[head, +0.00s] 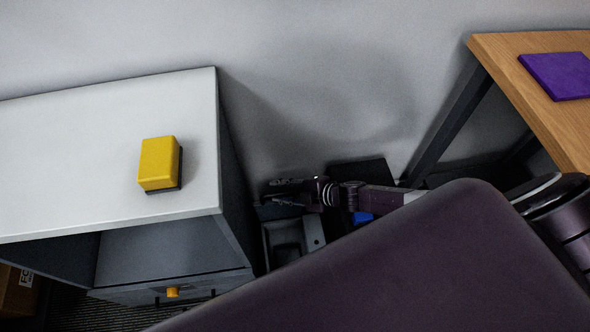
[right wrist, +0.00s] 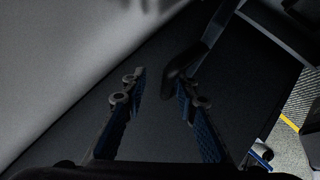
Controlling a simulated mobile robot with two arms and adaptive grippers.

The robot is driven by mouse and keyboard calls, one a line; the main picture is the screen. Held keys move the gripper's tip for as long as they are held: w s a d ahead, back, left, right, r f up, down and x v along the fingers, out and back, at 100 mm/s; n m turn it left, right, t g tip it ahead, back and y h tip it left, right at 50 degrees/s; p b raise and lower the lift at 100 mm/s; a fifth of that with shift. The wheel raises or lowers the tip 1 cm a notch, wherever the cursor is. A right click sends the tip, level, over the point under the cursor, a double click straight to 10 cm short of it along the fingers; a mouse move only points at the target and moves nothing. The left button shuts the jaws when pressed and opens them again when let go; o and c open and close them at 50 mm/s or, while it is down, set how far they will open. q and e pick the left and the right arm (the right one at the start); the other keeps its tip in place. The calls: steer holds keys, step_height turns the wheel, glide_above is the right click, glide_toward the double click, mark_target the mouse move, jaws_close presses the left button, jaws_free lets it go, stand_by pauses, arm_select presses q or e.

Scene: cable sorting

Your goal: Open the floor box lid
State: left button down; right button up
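A grey box-like frame with a dark recess (head: 268,243) sits low in the gap between the white-topped cabinet and the wooden desk. It looks like the floor box, but my arm and body hide much of it. I cannot tell how its lid stands. My right gripper (head: 276,191) is just above and behind this frame in the head view, with its fingers apart. In the right wrist view, the right gripper (right wrist: 158,90) is open with nothing held between its blue-padded fingers. My left gripper is not in view.
The white-topped cabinet (head: 70,130) carries a yellow block (head: 158,164) and stands close left of the gripper. The wooden desk (head: 515,75), with a purple item (head: 556,76), is at right. A dark flat panel (head: 362,172) lies behind my arm, near the wall.

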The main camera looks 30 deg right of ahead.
steer(key=v, duration=1.1)
steer(key=shift+w+a+r, duration=0.1)
steer(key=shift+a, duration=0.05)
